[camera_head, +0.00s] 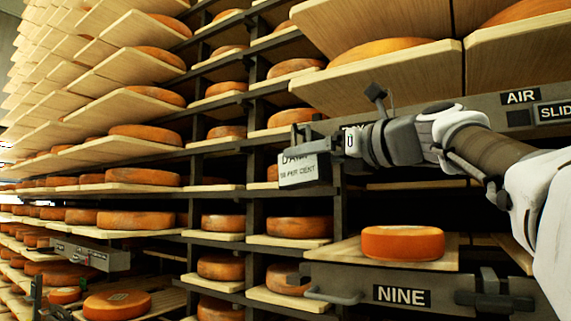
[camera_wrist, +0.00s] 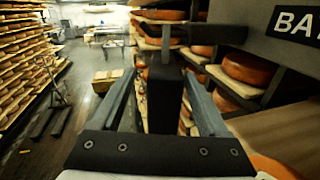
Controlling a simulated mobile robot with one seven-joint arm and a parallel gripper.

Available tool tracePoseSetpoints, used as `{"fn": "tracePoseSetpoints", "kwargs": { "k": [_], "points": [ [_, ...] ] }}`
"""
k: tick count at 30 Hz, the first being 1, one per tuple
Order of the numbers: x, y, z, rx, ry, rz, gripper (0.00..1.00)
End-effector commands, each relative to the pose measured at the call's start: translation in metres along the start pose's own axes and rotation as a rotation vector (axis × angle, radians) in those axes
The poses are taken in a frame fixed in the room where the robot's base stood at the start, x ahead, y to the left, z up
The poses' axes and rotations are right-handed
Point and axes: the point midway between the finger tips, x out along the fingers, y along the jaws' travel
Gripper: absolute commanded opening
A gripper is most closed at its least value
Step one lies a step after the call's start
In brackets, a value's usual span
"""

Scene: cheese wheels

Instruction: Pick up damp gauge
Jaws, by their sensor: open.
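The damp gauge (camera_head: 303,170) is a small box with a pale face reading "DA..." and "PER CENT". In the head view it is at the front of the rack, left of my wrist, its top partly covered. My gripper (camera_head: 312,137) reaches in from the right at its upper edge. In the wrist view my gripper (camera_wrist: 162,78) is open, its two grey fingers spread. A dark upright block (camera_wrist: 165,95), probably the gauge, stands between them, with gaps visible on both sides. Whether a finger touches it cannot be told.
An orange cheese wheel (camera_head: 403,243) lies on a board above the "NINE" plate (camera_head: 401,295). A rail with an "AIR" label (camera_head: 520,97) runs behind my arm. Racks of cheese surround the space. The wrist view shows an open aisle floor (camera_wrist: 75,110) at left.

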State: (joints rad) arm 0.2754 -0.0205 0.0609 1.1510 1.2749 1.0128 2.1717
Motion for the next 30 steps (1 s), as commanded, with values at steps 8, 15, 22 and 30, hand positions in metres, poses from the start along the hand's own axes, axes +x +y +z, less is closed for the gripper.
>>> {"fn": "tracePoseSetpoints", "kwargs": {
  "k": [8, 15, 22, 30],
  "points": [
    [0.04, -0.001, -0.003, 0.001, 0.002, 0.003, 0.78],
    [0.044, -0.001, -0.004, 0.0, 0.001, -0.001, 0.78],
    [0.044, -0.001, -0.004, 0.0, 0.001, -0.001, 0.47],
    [0.043, -0.001, -0.004, 0.0, 0.001, -0.001, 0.0]
  ]
}}
